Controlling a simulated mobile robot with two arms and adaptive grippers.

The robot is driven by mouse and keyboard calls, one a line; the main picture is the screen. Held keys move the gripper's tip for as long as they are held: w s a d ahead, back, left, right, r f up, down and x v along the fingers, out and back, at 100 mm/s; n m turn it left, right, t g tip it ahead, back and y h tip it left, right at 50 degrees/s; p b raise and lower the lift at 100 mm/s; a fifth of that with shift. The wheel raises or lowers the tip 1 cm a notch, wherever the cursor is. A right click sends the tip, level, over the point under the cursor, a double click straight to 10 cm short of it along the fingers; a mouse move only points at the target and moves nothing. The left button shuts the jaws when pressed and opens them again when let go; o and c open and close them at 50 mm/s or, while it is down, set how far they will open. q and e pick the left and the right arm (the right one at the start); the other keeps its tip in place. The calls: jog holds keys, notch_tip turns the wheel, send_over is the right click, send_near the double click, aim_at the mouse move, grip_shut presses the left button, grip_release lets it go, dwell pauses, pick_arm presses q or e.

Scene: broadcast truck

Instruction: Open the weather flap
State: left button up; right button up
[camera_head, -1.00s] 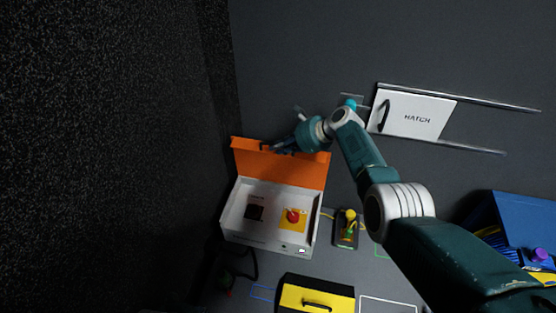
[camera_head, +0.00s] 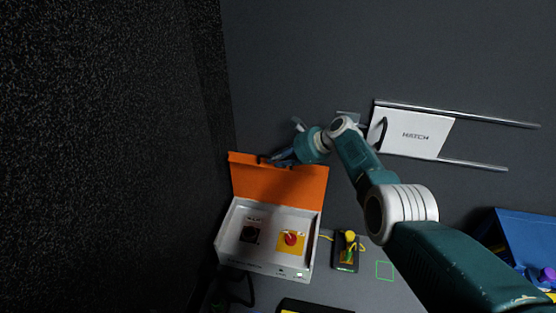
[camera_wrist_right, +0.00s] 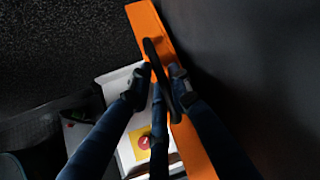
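The weather flap (camera_head: 277,184) is the orange lid hinged at the back edge of a white switch box (camera_head: 228,255). It stands raised, leaving the box's inside uncovered. In the right wrist view the flap (camera_wrist_right: 190,135) is a long orange strip with a black handle (camera_wrist_right: 153,56). My right gripper (camera_head: 279,158) is at the flap's top edge. In the wrist view its dark fingers (camera_wrist_right: 160,83) lie close on both sides of the handle and look shut on it; exact contact is hard to see. My left gripper is not in view.
Inside the box are a red knob (camera_head: 291,238) on a yellow plate and a dark switch (camera_head: 250,233). A white hatch (camera_head: 415,134) on rails lies at the right. A small device with a yellow knob (camera_head: 350,237) and a blue bin (camera_head: 520,240) stand right of the box. A dark wall fills the left.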

jog(key=shift+d, duration=0.1)
dwell(0.3)
jog(key=v, duration=1.2)
jog(key=shift+f, duration=0.1)
